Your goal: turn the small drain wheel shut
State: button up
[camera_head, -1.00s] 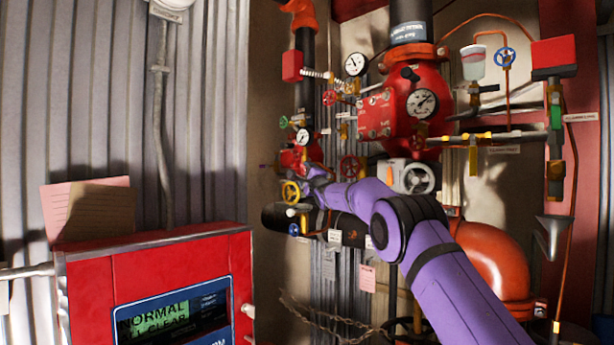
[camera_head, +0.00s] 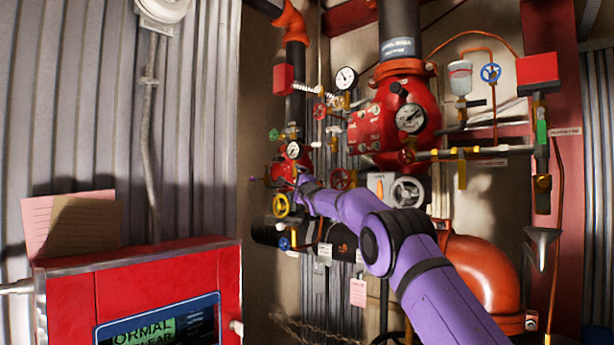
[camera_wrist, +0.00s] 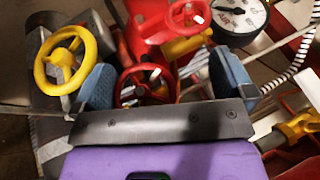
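My gripper (camera_head: 303,184) reaches into the pipework in the head view, right of a yellow handwheel (camera_head: 281,205). In the wrist view my gripper (camera_wrist: 163,62) is open, its two blue-grey fingers wide apart. A small red handwheel (camera_wrist: 144,86) shows between the fingers, partly hidden below by the gripper body; I see no clear contact. The yellow handwheel (camera_wrist: 66,60) is just left of the left finger. Another red handwheel (camera_wrist: 189,14) is beyond, at the top. No readable label tells which is the drain wheel.
A small blue handwheel (camera_head: 285,243) sits below the yellow one. A red handwheel (camera_head: 342,180) and a larger grey handwheel (camera_head: 407,192) are to the right. A gauge (camera_wrist: 240,14) and coiled line crowd the wrist view's right. A red panel (camera_head: 140,290) stands front left.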

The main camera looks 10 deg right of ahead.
jog(key=s+r, duration=0.2)
jog(key=s, duration=1.4)
jog(key=shift+r, duration=0.4)
jog(key=shift+d, duration=0.1)
dwell(0.4)
